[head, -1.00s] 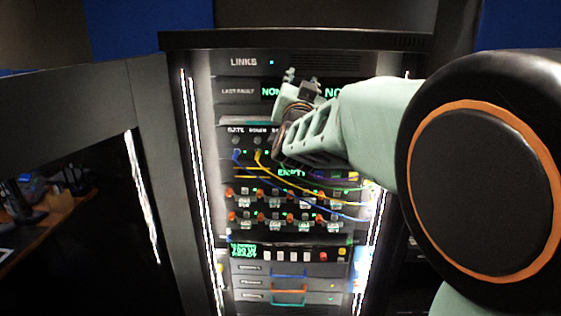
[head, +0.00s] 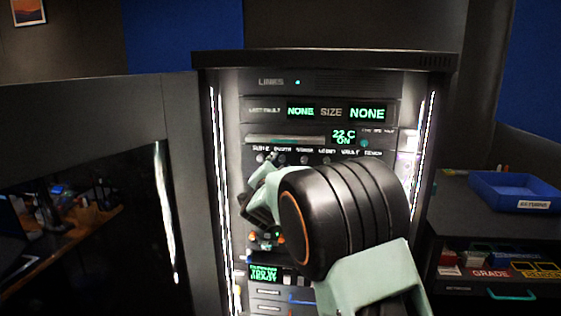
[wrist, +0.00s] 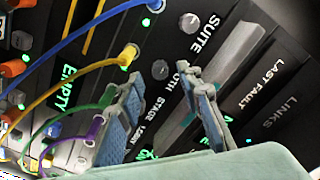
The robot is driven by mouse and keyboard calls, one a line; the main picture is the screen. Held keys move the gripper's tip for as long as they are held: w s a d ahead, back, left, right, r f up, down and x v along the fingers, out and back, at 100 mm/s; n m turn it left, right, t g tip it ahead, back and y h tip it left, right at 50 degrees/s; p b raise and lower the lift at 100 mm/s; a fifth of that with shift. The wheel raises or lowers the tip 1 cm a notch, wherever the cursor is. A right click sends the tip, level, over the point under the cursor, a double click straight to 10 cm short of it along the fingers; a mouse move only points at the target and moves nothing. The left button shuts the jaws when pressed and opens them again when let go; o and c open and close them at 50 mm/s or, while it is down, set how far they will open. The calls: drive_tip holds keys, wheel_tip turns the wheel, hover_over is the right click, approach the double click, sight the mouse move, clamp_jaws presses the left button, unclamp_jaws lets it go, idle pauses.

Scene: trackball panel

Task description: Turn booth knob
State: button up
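The booth knob (wrist: 160,70) is a small round grey knob in the wrist view, beside a partly hidden label ending in "OTH". It shows just beyond and between the two fingertips of my gripper (wrist: 165,76). The fingers have blue pads and stand apart, with nothing between the pads. Contact with the knob cannot be told. The suite knob (wrist: 190,22) sits further up in the wrist view, beside its "SUITE" label. In the head view my gripper (head: 268,160) is at the left end of the knob row, below the label strip; my arm hides much of the panel below.
Blue, yellow, green and purple cables (wrist: 85,72) run from jacks close to the knobs. A light-grey bar (wrist: 232,55) lies on the other side. In the head view, an open dark door (head: 95,110) stands left of the rack, and a blue tray (head: 515,190) sits at right.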

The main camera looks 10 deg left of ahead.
sight(282, 159)
drive_tip(key=shift+w, duration=1.1)
drive_tip(key=shift+c, duration=0.3)
clamp_jaws()
